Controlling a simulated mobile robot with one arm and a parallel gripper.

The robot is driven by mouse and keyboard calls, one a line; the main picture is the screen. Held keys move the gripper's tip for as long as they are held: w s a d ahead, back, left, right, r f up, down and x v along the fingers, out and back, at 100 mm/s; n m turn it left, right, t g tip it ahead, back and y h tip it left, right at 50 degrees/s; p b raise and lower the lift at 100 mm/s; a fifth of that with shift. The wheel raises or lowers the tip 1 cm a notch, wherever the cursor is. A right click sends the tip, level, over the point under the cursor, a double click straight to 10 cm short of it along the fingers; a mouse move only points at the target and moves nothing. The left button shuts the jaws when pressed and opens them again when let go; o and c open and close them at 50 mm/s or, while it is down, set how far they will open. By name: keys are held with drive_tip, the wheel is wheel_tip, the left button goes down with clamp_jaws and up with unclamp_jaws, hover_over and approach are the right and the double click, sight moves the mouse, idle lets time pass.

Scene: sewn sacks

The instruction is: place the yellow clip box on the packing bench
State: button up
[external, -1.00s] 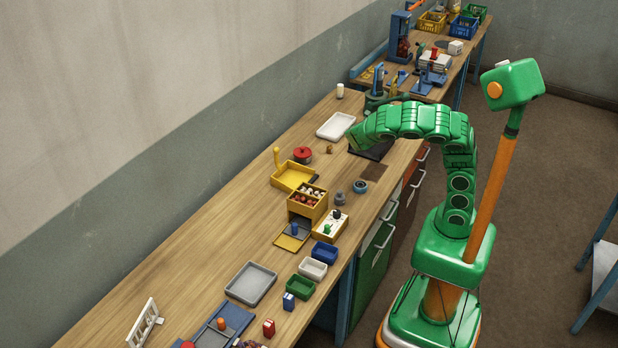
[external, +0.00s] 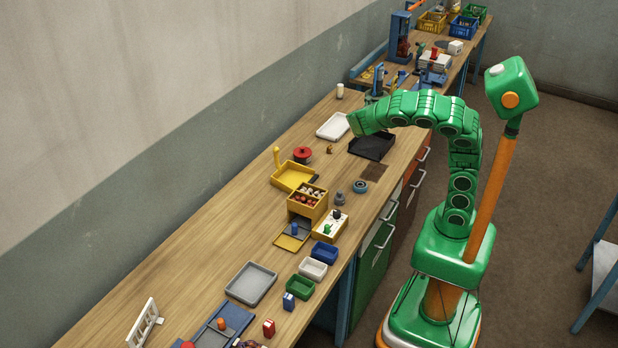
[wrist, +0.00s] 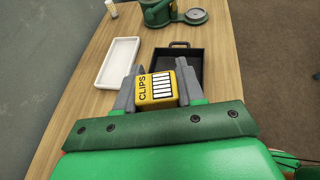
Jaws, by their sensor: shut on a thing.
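The yellow clip box (wrist: 158,90), marked CLIPS with a striped label, is held between the two grey fingers of my gripper (wrist: 156,82) in the wrist view. In the external view my gripper (external: 355,126) hangs over the long wooden bench (external: 222,205), between the white tray and the black tray, and the box is hidden there. A second bench (external: 437,88) with blue legs stands beyond it. The frames do not show which one is the packing bench.
A black tray (external: 372,147) and a white tray (external: 333,126) lie by my gripper. A green round-based device (wrist: 160,12) stands behind them. A red-lidded pot (external: 303,154) and a yellow tray (external: 293,177) are nearer the camera. Bare wood lies along the wall side.

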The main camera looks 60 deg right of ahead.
drive_tip(key=w+a+r+n+t+y, duration=0.1)
drive_tip(key=w+a, duration=0.3)
drive_tip(key=a, duration=0.3)
drive_tip(key=w+a+r+n+t, duration=0.1)
drive_tip(key=w+a+n+t, duration=0.1)
drive_tip(key=w+a, duration=0.35)
drive_tip(key=w+a+n+t+y, duration=0.1)
drive_tip(key=w+a, duration=0.2)
drive_tip(key=a, duration=0.6)
drive_tip(key=s+a+n+t+y, duration=0.1)
drive_tip(key=a+n+t+y, duration=0.45)
drive_tip(key=a, duration=3.15)
drive_tip(key=n+t+y, duration=0.1)
drive_tip(key=n+y, duration=0.5)
hover_over(275, 318)
wheel_tip(275, 318, down, 16)
drive_tip(key=shift+h, duration=0.25)
drive_tip(key=shift+f, duration=4.2)
drive_tip(key=shift+f, duration=0.15)
